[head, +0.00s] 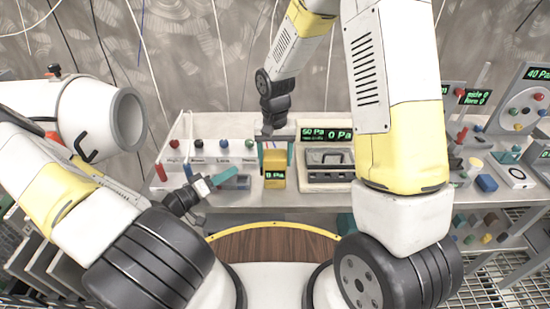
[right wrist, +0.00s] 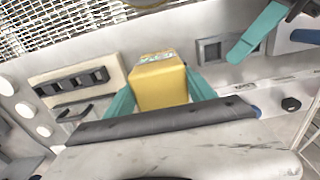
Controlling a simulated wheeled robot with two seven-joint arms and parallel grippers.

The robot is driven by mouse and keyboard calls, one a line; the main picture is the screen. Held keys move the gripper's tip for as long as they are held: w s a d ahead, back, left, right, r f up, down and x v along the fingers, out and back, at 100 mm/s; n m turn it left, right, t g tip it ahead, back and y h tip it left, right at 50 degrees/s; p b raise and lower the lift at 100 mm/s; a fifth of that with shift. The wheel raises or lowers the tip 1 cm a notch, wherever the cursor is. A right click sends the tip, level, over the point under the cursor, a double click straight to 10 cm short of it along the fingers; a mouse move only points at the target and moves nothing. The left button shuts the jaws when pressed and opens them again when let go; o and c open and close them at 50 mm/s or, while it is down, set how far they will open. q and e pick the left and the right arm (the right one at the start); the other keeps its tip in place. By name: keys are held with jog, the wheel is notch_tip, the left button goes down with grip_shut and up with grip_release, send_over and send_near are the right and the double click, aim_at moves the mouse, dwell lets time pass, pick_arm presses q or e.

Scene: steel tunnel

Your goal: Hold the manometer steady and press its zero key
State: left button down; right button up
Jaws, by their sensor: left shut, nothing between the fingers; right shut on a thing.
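The manometer (head: 275,181) is a small yellow box on the grey bench, with a green-lit display that is too small to read surely. My right gripper (head: 276,156) reaches down from above, its teal fingers shut on the box's two sides. The right wrist view shows the manometer (right wrist: 160,86) between the fingers of this gripper (right wrist: 160,98). My left gripper (head: 224,176) is shut and empty, left of the manometer and apart from it. Its teal tip also shows in the right wrist view (right wrist: 262,32). I cannot make out the zero key.
A beige instrument (head: 327,172) stands close right of the manometer, under a display panel (head: 327,134). A rack with coloured knobs (head: 222,148) is behind on the left. A grey square frame (right wrist: 213,49) lies near the manometer. A white pipe (head: 100,118) is at far left; more panels crowd the right.

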dwell(0.3)
jog(key=o, duration=1.6)
jog(key=shift+o, duration=0.2)
